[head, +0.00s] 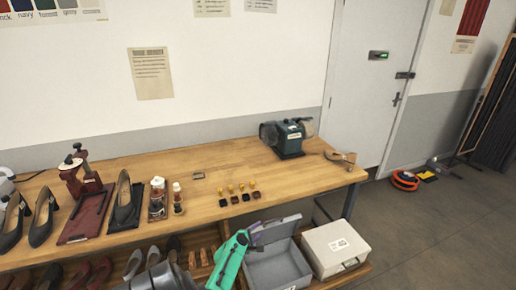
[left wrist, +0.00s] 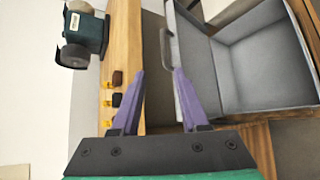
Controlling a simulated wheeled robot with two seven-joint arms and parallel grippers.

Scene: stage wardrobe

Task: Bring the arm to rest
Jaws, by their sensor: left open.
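My left gripper (head: 258,236) reaches in from the bottom of the head view on a green arm link. In the left wrist view its two purple fingers (left wrist: 159,74) are spread apart with nothing held between them. The fingertips are close to the open grey box (head: 278,268), near its lid and handle. I cannot tell whether they touch. The box also shows in the left wrist view (left wrist: 262,62). My right gripper is not in view.
The wooden workbench (head: 225,165) carries shoes, bottles, several small brush-like pieces (head: 243,192) and a green grinder (head: 288,137). A white box (head: 335,247) stands right of the grey box. An orange cable coil (head: 405,180) lies on the floor.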

